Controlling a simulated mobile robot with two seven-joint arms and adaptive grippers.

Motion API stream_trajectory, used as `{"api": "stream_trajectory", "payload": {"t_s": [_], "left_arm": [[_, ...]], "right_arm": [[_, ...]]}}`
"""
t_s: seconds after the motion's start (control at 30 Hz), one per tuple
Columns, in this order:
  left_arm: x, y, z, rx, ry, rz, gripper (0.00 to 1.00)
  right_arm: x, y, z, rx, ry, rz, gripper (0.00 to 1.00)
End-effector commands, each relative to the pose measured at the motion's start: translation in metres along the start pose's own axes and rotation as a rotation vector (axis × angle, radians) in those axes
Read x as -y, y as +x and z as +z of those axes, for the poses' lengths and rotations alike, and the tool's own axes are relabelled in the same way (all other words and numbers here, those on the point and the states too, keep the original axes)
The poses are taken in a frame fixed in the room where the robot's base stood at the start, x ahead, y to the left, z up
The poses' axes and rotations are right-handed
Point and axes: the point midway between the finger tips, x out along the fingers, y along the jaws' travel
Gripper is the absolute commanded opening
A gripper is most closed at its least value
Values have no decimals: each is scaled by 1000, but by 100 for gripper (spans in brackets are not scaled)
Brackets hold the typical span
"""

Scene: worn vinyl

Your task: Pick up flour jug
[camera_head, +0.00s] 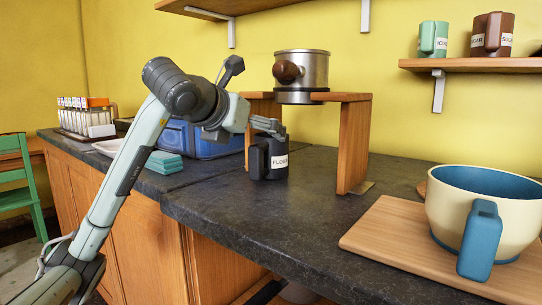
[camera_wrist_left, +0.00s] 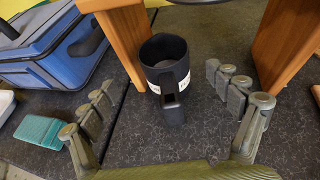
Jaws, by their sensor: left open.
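The flour jug (camera_head: 268,158) is a small black jug with a white label, part of which reads "FLOU". It stands upright on the dark counter under a wooden stand. In the left wrist view the jug (camera_wrist_left: 165,62) is upright, its handle facing the camera, and its dark inside shows. My left gripper (camera_head: 262,128) is just above and beside the jug in the head view. In the left wrist view my left gripper (camera_wrist_left: 167,95) is open, its fingers spread wide on either side of the jug with gaps. My right gripper is not in view.
The wooden stand (camera_head: 354,148) holds a metal sifter (camera_head: 302,70) above the jug; its legs flank the jug. A cream bowl (camera_head: 480,215) sits on a wooden board (camera_head: 385,228) at right. The front counter is clear.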

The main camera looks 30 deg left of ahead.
Motion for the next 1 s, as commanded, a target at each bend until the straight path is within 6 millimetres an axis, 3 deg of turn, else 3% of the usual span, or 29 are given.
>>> {"api": "stream_trajectory", "payload": {"t_s": [0.3, 0.6, 1.0], "left_arm": [[7, 44, -1, -2, 0, -1, 90], [6, 49, -1, -1, 1, 0, 90], [6, 48, -1, -1, 1, 0, 40]], "right_arm": [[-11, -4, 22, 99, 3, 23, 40], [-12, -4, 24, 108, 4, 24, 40], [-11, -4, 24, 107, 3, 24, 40]]}}
